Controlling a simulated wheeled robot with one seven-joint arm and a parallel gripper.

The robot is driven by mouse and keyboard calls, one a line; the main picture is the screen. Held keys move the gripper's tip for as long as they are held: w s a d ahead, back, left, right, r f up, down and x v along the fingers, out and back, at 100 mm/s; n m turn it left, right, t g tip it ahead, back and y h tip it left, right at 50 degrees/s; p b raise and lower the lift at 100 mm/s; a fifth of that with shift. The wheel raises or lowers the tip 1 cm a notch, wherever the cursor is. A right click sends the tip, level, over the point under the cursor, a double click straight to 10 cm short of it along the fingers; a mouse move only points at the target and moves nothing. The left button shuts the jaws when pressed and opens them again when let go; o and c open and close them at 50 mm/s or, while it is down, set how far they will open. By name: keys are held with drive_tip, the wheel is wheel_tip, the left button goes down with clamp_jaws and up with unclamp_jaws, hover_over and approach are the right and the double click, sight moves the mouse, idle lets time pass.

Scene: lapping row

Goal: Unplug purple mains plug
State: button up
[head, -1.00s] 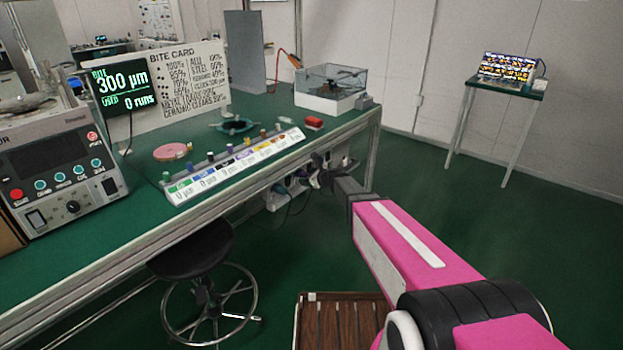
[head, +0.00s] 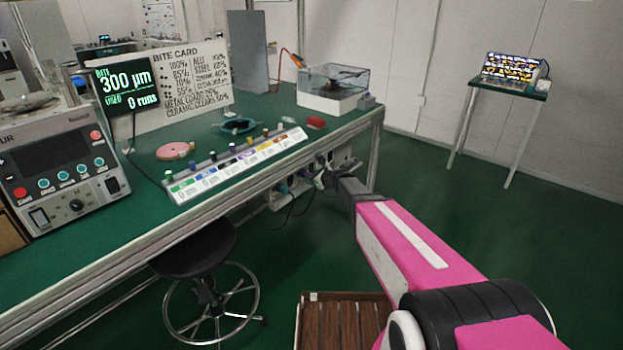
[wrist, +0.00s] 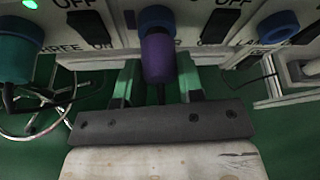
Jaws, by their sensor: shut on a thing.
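The purple mains plug (wrist: 157,60) is in the middle of the wrist view, below a blue socket collar (wrist: 155,17) on the white socket strip (wrist: 78,40). My gripper (wrist: 157,72) has its two green-sided fingers on either side of the plug and is shut on it. The plug lines up with the collar and appears to meet it; I cannot tell how deep it sits. A dark cable runs down from it between the fingers. In the head view my gripper (head: 326,180) is at the strip under the bench's front edge, and the plug is mostly hidden.
A teal plug (wrist: 18,58) is left of the purple one, and another blue socket (wrist: 278,27) is to the right. Black switches (wrist: 88,27) sit between sockets. Above is the green bench (head: 225,130); a stool (head: 195,250) stands lower left.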

drive_tip(key=shift+s+d, duration=0.55)
drive_tip(key=shift+d, duration=0.15)
idle(0.5)
drive_tip(key=shift+s+d, duration=1.25)
drive_tip(key=shift+d, duration=0.3)
